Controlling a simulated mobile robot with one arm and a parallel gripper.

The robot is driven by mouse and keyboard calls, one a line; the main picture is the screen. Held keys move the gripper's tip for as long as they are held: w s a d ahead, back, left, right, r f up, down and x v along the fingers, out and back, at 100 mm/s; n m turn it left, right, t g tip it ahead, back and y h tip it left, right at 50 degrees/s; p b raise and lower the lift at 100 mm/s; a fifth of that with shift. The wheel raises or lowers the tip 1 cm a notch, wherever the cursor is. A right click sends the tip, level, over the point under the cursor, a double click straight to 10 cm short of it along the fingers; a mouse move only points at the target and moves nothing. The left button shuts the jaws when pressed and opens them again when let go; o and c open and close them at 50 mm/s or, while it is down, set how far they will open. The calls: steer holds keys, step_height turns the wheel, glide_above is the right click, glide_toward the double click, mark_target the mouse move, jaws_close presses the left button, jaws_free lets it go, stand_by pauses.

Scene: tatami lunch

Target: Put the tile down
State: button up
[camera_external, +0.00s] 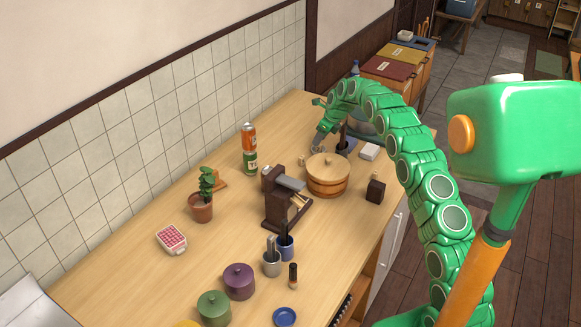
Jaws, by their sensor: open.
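My green arm reaches over the far end of the wooden counter. My gripper (319,144) points down just behind the lidded wooden tub (328,180). Its jaws are small in this view and partly lost against the counter, and I see nothing clearly held between them. I cannot pick out the tile for certain. A small tan piece (302,160) lies on the counter just left of the tub, below the gripper. A flat white block (369,152) lies right of the tub, apart from the gripper.
A dark wooden stand (280,206) and an orange-and-green can (249,150) stand left of the tub. A dark cube (375,191) sits at its right. A potted plant (201,207), lidded pots (238,281) and utensil cups (272,263) fill the nearer counter. Bare counter lies along the tiled wall.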

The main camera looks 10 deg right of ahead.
mark_target(321, 145)
step_height(321, 145, up, 5)
steer(key=shift+r, duration=0.1)
stand_by(0.3)
steer(key=shift+s+r, duration=0.25)
steer(key=s+d+r+n+g+h, duration=0.1)
steer(key=s+r+n, duration=0.4)
steer(key=s, duration=0.6)
steer(key=s+d+r+n+g, duration=0.15)
steer(key=s+r+n, duration=0.3)
steer(key=s, duration=0.65)
steer(key=s+d+r+n+h, duration=0.15)
steer(key=s+r+n, duration=0.35)
steer(key=s, duration=0.6)
steer(key=s+d+f+n+g, duration=0.1)
steer(key=s+n, duration=0.5)
steer(key=s, duration=1.2)
steer(key=s+d+f+n+g, duration=0.1)
steer(key=s+d+f+n, duration=0.2)
steer(key=s, duration=1.5)
steer(key=n+h, duration=0.1)
steer(key=n, duration=0.2)
steer(key=shift+s+d, duration=0.4)
